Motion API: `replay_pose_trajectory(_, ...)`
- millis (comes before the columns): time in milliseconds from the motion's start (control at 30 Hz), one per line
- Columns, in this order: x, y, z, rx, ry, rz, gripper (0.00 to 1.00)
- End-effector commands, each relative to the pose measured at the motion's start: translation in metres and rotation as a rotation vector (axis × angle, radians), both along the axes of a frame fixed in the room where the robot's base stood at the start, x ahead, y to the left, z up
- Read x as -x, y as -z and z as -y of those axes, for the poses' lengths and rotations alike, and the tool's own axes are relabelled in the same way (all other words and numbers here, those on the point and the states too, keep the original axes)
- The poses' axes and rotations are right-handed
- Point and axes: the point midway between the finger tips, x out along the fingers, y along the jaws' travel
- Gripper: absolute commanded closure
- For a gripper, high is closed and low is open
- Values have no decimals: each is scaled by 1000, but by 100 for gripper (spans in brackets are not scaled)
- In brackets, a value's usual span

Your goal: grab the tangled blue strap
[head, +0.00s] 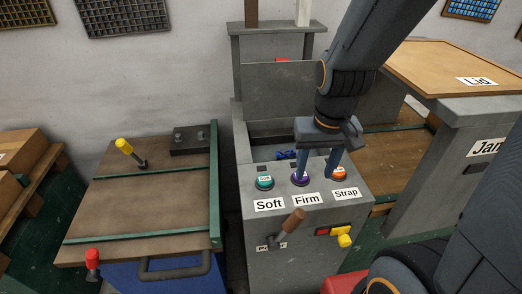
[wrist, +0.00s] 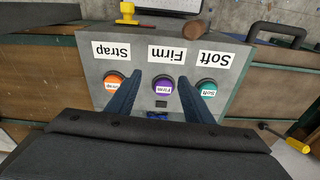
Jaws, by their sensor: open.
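A small tangled blue strap (head: 285,155) lies on the grey machine top behind the buttons in the head view. In the wrist view a bit of it (wrist: 157,115) shows between the bases of my fingers, close to the dark gripper body, which hides the area below. My gripper (head: 317,176) points down over the button panel, its two blue fingers apart and nothing between them in the head view. In the wrist view my gripper (wrist: 159,82) straddles the purple Firm button (wrist: 163,86). The strap sits behind and left of the fingers in the head view.
The panel also has a teal Soft button (head: 264,183) and an orange Strap button (head: 338,173). A brown-handled lever (head: 293,221) and a yellow knob (head: 344,240) stick out in front. A wooden cart (head: 140,205) stands left, a lidded table (head: 450,68) right.

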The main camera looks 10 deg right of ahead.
Motion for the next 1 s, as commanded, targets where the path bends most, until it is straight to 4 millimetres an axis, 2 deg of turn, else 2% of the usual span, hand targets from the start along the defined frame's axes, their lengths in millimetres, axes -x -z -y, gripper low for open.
replay_pose_trajectory(167, -47, 5, 8, -73, 304, -60, 53)
replay_pose_trajectory(400, -140, 26, 20, -236, 919, -208, 53)
replay_pose_trajectory(600, -197, 45, 31, -343, 1299, -329, 53)
replay_pose_trajectory(800, -222, 55, 37, -391, 1465, -392, 53)
replay_pose_trajectory(1000, -224, 71, 30, -396, 1484, -401, 53)
